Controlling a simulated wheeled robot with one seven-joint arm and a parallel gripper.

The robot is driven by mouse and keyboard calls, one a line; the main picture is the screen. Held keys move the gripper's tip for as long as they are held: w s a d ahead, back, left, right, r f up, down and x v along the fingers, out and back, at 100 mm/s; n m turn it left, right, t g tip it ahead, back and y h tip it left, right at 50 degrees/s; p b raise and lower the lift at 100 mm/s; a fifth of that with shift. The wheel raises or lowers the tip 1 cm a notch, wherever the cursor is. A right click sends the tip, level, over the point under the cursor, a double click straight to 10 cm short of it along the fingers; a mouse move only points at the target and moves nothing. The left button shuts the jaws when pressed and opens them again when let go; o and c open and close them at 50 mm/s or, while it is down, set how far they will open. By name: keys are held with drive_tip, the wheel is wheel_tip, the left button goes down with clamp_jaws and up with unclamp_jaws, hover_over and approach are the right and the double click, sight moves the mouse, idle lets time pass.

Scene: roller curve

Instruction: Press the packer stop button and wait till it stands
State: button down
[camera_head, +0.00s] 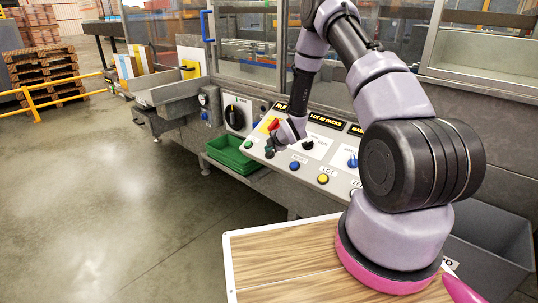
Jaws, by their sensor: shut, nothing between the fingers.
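The packer's sloping control panel (312,165) runs along the machine front, with several buttons and knobs. My gripper (269,151) is shut and empty, pointing down at the panel's left part, close to its surface. I cannot tell whether it touches a button. A red control (273,125) shows just above the fingers, partly covered by my gripper. A green button (248,144) is to the left of the fingers. A blue button (294,165) and a yellow button (323,178) are to the right. Their small labels are too small to read, so I cannot tell which is the stop button.
A black rotary switch (236,117) is on the machine front at the left. A green crate (231,154) sits below the panel. A grey bin (490,240) is at the lower right. A yellow rail (60,90) and pallets (42,72) stand left; the floor between is clear.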

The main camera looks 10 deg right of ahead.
idle(0.3)
drive_tip(key=shift+w+d+f, duration=0.1)
drive_tip(key=shift+d+f, duration=0.05)
drive_tip(key=shift+f, duration=0.2)
drive_tip(key=shift+w+d+f, duration=0.2)
drive_tip(key=shift+f, duration=0.15)
idle(0.8)
drive_tip(key=shift+s+r, duration=0.1)
drive_tip(key=shift+r, duration=0.05)
drive_tip(key=shift+s+a+r, duration=0.2)
drive_tip(key=shift+a+r, duration=0.15)
drive_tip(key=shift+r, duration=0.2)
drive_tip(key=shift+s+a+r, duration=0.25)
drive_tip(key=shift+a+r, duration=0.1)
drive_tip(key=shift+r, duration=0.4)
drive_tip(key=shift+s+a+r, duration=0.25)
drive_tip(key=shift+a+r, duration=0.05)
drive_tip(key=shift+r, duration=0.4)
drive_tip(key=shift+s+a+r, duration=0.25)
drive_tip(key=shift+a+r, duration=0.1)
drive_tip(key=shift+r, duration=0.4)
